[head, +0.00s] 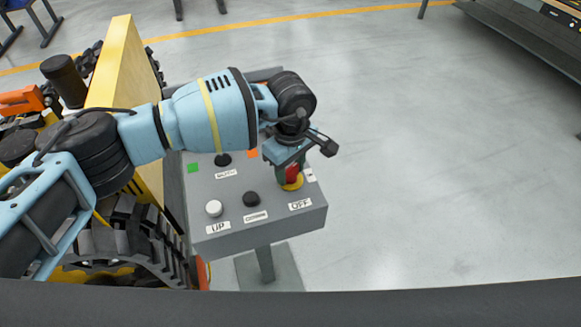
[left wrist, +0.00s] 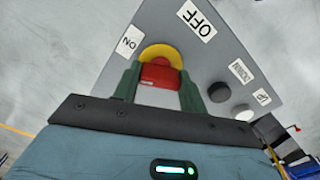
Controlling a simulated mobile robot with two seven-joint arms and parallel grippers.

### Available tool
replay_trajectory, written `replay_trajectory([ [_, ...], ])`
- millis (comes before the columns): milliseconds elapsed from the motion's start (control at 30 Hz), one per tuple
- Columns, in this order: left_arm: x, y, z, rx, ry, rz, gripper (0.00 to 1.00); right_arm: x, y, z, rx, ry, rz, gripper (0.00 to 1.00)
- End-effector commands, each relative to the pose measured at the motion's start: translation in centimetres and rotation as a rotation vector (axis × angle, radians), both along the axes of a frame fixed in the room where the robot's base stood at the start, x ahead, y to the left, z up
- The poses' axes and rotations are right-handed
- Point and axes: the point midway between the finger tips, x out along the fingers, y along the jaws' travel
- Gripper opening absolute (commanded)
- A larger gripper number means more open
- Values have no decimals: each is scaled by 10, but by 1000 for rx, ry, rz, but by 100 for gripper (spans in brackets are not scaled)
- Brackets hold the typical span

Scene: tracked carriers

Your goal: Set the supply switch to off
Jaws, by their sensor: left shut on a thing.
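The grey control box (head: 268,225) stands on a post and carries labelled controls. The supply switch (head: 292,174) is a red knob on a yellow round base near the box's right side, with the OFF label (head: 300,204) just in front of it. It also shows in the left wrist view (left wrist: 158,76), with the OFF and ON labels near its base. My left gripper (head: 289,171) reaches over the box from the left and points down. Its green fingers (left wrist: 158,88) are shut on the red knob, one on each side. Which label the knob is set to I cannot tell. My right gripper is out of view.
A white button (head: 214,208) by the UP label and a black button (head: 251,199) sit left of the switch. A tracked carrier with a yellow side panel (head: 128,75) stands close at the left. The floor (head: 430,170) to the right is clear.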

Motion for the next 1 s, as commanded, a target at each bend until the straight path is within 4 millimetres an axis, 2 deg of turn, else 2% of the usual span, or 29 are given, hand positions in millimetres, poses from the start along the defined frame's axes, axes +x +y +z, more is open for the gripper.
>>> replay_trajectory([
  [600,0,0,3,-1,-4,588,19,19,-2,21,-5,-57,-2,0],
  [1000,0,0,1,-1,-1,925,19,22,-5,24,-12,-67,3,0],
])
